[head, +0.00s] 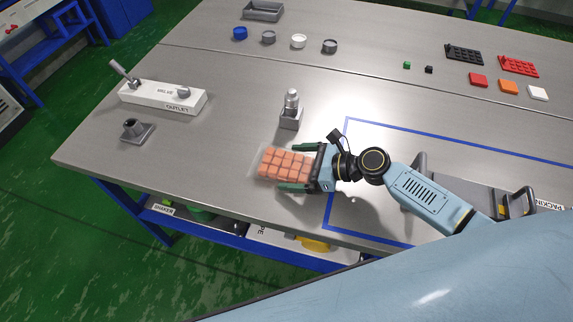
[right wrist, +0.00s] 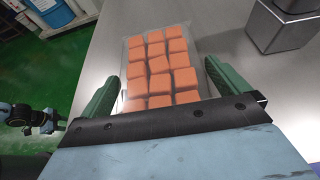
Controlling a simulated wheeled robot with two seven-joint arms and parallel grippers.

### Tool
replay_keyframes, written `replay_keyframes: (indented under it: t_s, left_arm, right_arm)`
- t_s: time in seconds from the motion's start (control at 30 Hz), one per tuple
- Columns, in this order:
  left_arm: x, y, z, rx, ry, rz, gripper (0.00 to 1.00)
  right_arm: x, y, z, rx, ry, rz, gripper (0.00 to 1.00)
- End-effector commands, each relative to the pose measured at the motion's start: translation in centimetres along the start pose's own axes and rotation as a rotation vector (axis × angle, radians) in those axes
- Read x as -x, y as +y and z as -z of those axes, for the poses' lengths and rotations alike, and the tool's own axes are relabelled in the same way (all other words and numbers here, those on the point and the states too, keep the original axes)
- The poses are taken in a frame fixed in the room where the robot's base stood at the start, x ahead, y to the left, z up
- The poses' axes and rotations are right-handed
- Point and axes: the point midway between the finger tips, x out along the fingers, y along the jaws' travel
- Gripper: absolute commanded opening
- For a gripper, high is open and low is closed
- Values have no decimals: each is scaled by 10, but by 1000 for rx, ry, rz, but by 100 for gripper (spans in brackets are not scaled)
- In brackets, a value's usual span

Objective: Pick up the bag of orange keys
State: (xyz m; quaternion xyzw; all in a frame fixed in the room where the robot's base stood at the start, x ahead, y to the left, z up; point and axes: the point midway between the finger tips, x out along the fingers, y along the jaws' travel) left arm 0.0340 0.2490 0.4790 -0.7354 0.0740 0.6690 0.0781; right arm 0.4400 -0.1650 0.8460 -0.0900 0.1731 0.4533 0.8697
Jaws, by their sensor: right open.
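The bag of orange keys (head: 284,163) is a clear bag of orange blocks in rows, lying flat near the table's front edge. My right gripper (head: 292,167) is open, with one green finger along each long side of the bag. In the right wrist view the bag (right wrist: 158,62) lies between the two fingers of the gripper (right wrist: 162,74), and its far end reaches past the fingertips. Small gaps show beside the blocks; whether the fingers touch the clear film I cannot tell. The near end of the bag is hidden by the gripper's palm.
A small metal bottle in a grey holder (head: 290,118) stands just behind the bag. The white valve block (head: 160,97) and a grey socket (head: 136,131) are to the left. A blue taped outline (head: 336,170) lies to the right. Several caps and coloured bricks are farther back.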

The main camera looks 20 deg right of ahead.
Motion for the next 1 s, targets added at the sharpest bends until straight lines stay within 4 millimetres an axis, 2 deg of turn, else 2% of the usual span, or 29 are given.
replay_keyframes:
  t_s: [0.03, 0.3, 0.57, 0.67, 1.0]
  left_arm:
    - [0, 0, 0, 0, -1, 0, 42]
    - [0, 0, -1, 1, -2, 0, 42]
    - [2, 0, -1, 1, -3, 0, 42]
    - [9, 0, -1, 1, -3, 0, 42]
    - [36, 0, 1, 1, -4, 0, 42]
  right_arm:
    - [0, 0, 0, 0, 0, 0, 97]
    - [0, 0, 0, 1, -1, 0, 64]
    - [2, 0, -5, 2, -1, 0, 64]
    - [8, 0, -17, 4, -1, 0, 64]
    - [33, 0, -78, 4, -1, 0, 64]
